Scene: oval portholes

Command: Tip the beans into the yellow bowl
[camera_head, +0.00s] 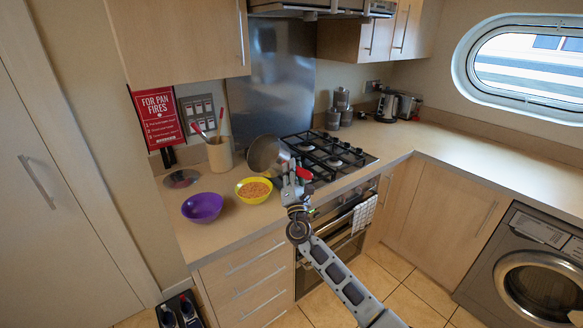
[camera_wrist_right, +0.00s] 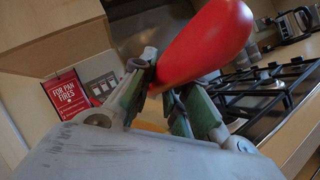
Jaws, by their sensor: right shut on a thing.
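The yellow bowl (camera_head: 241,194) stands on the counter left of the hob. Orange-brown beans (camera_head: 255,188) lie in it. A grey pan (camera_head: 262,153) is tilted steeply on its side, above and just behind the bowl; I cannot see whether any beans are left in it. My right gripper (camera_head: 294,184) is shut on the pan's red handle (camera_head: 304,173), right of the bowl. In the right wrist view the red handle (camera_wrist_right: 208,45) rises between the fingers (camera_wrist_right: 160,92), and a small yellow-orange patch shows below them. My left gripper is not in view.
A purple bowl (camera_head: 202,208) stands left of the yellow bowl, near the counter's front edge. Behind are a dark lid-like disc (camera_head: 181,178) and a utensil pot (camera_head: 220,155). The gas hob (camera_head: 334,155) is on the right. The right-hand counter is mostly clear.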

